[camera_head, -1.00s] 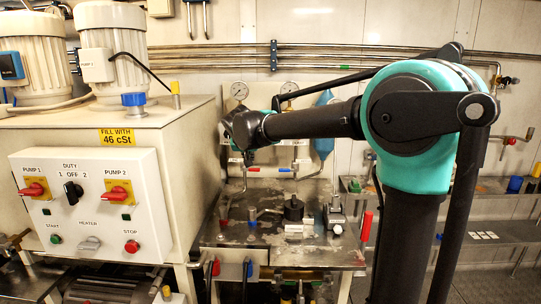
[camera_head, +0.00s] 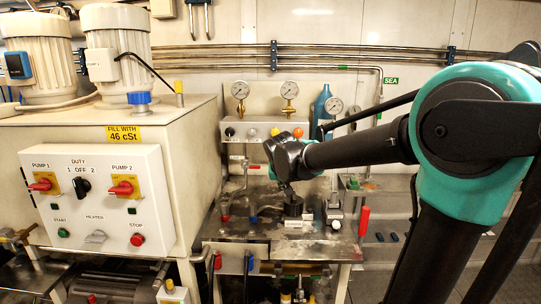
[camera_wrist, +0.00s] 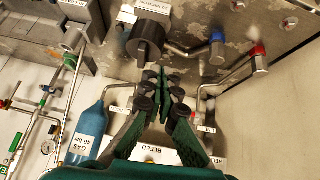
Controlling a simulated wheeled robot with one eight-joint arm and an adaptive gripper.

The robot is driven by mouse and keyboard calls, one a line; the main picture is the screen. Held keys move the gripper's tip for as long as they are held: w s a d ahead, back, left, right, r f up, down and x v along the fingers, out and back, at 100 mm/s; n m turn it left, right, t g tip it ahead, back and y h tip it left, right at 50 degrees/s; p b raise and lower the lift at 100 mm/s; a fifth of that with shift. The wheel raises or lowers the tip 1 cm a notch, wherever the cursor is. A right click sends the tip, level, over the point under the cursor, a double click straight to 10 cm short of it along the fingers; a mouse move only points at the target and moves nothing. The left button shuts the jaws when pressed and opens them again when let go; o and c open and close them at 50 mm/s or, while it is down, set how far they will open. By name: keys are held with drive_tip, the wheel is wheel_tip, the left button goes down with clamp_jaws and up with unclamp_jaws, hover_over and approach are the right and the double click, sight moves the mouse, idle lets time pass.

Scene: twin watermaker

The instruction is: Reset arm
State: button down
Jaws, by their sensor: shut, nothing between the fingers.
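My arm reaches in from the right in the head view, with its dark wrist end (camera_head: 285,158) in front of the gauge panel. The fingers cannot be made out clearly there. In the wrist view my gripper (camera_wrist: 163,76) has its green fingers with dark pads brought together. It is shut and holds nothing. A black cylindrical fitting (camera_wrist: 147,43) shows just beyond the fingertips; I cannot tell whether they touch it.
A control box with red switches (camera_head: 96,200) stands at left below two pump motors (camera_head: 118,55). Pressure gauges (camera_head: 289,90) and a blue bottle (camera_head: 322,105) are behind the wrist; the bottle also shows in the wrist view (camera_wrist: 88,132). The metal bench (camera_head: 225,230) carries valves and fittings.

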drive_tip(key=s+d+f+g, duration=0.1)
drive_tip(key=s+d+f, duration=0.3)
drive_tip(key=s+f, duration=0.2)
drive_tip(key=s+d+f+g, duration=0.1)
drive_tip(key=s+d+f, duration=0.4)
drive_tip(key=s, duration=0.6)
drive_tip(key=s+d+f+g+y, duration=0.1)
drive_tip(key=s+d+f, duration=0.4)
drive_tip(key=s+f, duration=0.3)
drive_tip(key=shift+s, duration=0.45)
